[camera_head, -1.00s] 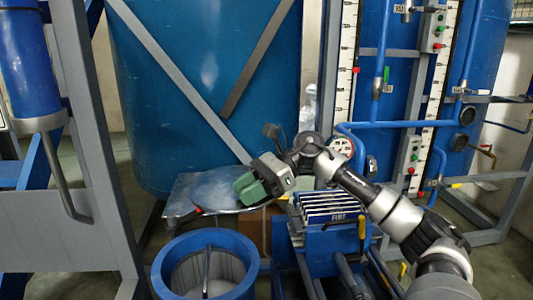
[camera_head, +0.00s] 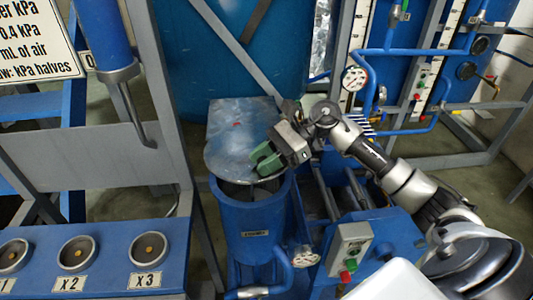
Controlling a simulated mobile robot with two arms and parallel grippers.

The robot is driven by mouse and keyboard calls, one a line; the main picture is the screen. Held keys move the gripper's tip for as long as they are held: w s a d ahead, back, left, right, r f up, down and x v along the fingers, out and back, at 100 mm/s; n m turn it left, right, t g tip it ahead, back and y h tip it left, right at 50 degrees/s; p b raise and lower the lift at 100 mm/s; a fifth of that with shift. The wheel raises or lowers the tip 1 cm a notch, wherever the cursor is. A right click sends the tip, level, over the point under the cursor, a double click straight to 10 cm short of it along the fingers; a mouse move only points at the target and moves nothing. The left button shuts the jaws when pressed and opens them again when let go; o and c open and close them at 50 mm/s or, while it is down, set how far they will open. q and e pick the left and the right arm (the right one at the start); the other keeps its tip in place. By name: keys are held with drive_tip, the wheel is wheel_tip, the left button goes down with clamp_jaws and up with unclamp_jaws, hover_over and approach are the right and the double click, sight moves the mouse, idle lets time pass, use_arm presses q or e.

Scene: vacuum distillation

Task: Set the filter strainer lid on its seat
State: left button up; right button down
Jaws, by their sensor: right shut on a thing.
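The strainer lid is a thin grey metal disc (camera_head: 226,157). My right gripper (camera_head: 266,159), with green fingers, is shut on the lid's right edge. The lid lies over the back of the blue cylindrical strainer body (camera_head: 254,218). A dark strip of the strainer's opening and its front rim show in front of the lid. I cannot tell whether the lid touches the rim or hovers a little above it. The rear rim is hidden under the lid. My left gripper is not in view.
A flat metal table top (camera_head: 235,110) lies behind the lid, before a large blue tank (camera_head: 210,50). A grey control box (camera_head: 349,248) with buttons stands front right. A blue panel (camera_head: 110,255) with round ports is front left. A grey frame post (camera_head: 165,80) rises left of the strainer.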

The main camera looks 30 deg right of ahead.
drive_tip(key=shift+f+b, duration=0.5)
drive_tip(key=shift+f, duration=2.15)
drive_tip(key=shift+f+b, duration=0.95)
drive_tip(key=shift+b, duration=0.2)
drive_tip(key=shift+r+b, duration=0.25)
drive_tip(key=shift+b, duration=0.15)
drive_tip(key=shift+f+b, duration=0.6)
drive_tip(key=shift+b, duration=0.8)
drive_tip(key=c, duration=0.7)
unclamp_jaws()
drive_tip(key=shift+c, duration=0.2)
